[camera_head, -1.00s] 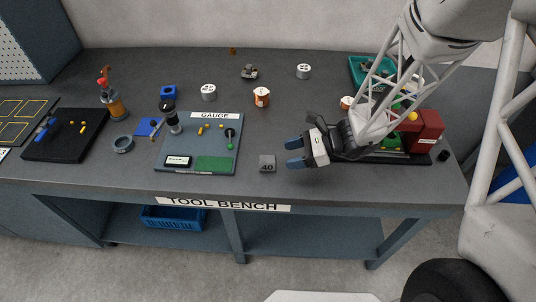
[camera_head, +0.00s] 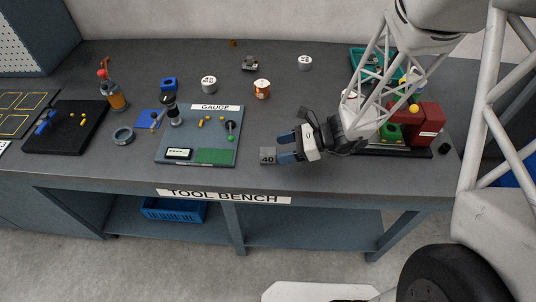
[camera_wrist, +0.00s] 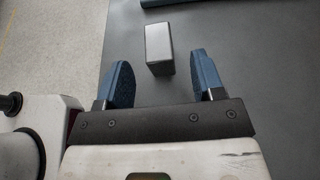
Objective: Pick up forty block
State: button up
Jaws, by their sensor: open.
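The forty block (camera_head: 267,156) is a small grey cube marked 40, standing on the bench near its front edge, just right of the gauge board. In the head view the fingertips are close beside the block.
The gauge board (camera_head: 198,185) with its small parts lies left of the block. A red box (camera_head: 428,125) and a green part (camera_head: 390,132) stand on a dark tray to the right. Copper coil (camera_head: 262,88) and white cylinders stand behind. The bench's front edge is close.

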aim_at(268, 153)
jog(key=shift+a, duration=0.1)
dwell(0.3)
jog(key=shift+x, duration=2.55)
grip_shut()
